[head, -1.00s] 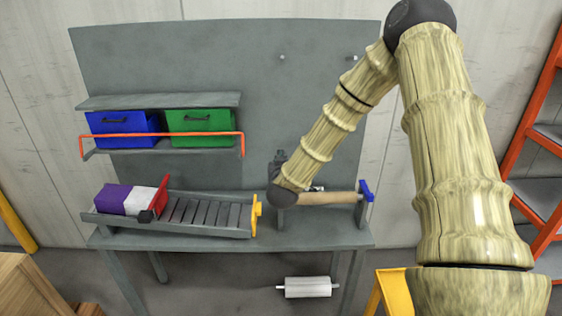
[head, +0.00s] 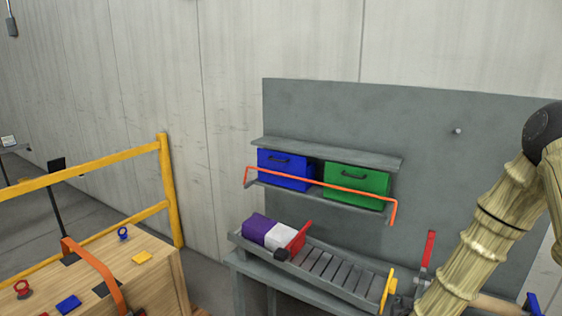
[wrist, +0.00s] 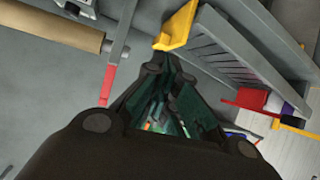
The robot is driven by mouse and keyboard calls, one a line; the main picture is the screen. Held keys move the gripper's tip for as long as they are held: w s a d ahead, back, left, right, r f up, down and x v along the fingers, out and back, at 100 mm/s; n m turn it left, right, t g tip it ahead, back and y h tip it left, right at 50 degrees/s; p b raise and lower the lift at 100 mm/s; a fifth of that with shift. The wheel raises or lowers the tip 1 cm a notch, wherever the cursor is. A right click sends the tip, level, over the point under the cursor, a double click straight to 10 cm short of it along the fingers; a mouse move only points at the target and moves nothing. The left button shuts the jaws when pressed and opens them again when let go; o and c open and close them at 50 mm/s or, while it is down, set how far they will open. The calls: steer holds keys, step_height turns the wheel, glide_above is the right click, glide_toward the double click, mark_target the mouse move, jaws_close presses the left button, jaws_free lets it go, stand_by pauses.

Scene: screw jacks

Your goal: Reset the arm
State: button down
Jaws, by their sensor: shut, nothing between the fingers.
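My arm (head: 500,215) shows at the right edge of the head view, bent down toward the workbench. Its end is out of that picture. In the wrist view my gripper (wrist: 162,72) has its dark fingers drawn together with nothing held. The fingertips point at the bench near a yellow handle (wrist: 178,28), but I cannot tell whether they touch it. A red-ended lever (wrist: 106,84) lies to the left of the fingers; a red upright lever (head: 428,255) shows beside my arm in the head view.
A slatted rack (head: 335,270) on the bench holds a purple-and-white block (head: 268,232). Blue (head: 284,170) and green (head: 357,186) bins sit on a shelf behind an orange rail. A wooden crate (head: 150,285) and yellow railing (head: 100,160) stand left. A tan roller (wrist: 50,25) lies left of the fingers.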

steer(key=s+a+f+n+g+y, duration=0.1)
steer(key=s+a+f+g, duration=0.15)
steer(key=s+f, duration=0.3)
steer(key=s+a+f+g+y, duration=0.1)
steer(key=s+a+f, duration=0.25)
steer(key=f, duration=0.25)
steer(key=s+a+f+g, duration=0.2)
steer(key=s+f, duration=0.2)
steer(key=s, duration=0.6)
steer(key=s+a+f+n+g+y, duration=0.1)
steer(key=s+a+f+g, duration=0.1)
steer(key=s, duration=0.9)
steer(key=s+a+f+g+y, duration=0.1)
steer(key=s+a+f+g, duration=0.2)
steer(key=s+f, duration=0.3)
steer(key=s+g, duration=0.1)
steer(key=s, duration=0.3)
steer(key=shift+s+n+b, duration=0.15)
steer(key=shift+n+b, duration=0.15)
steer(key=shift+n, duration=0.1)
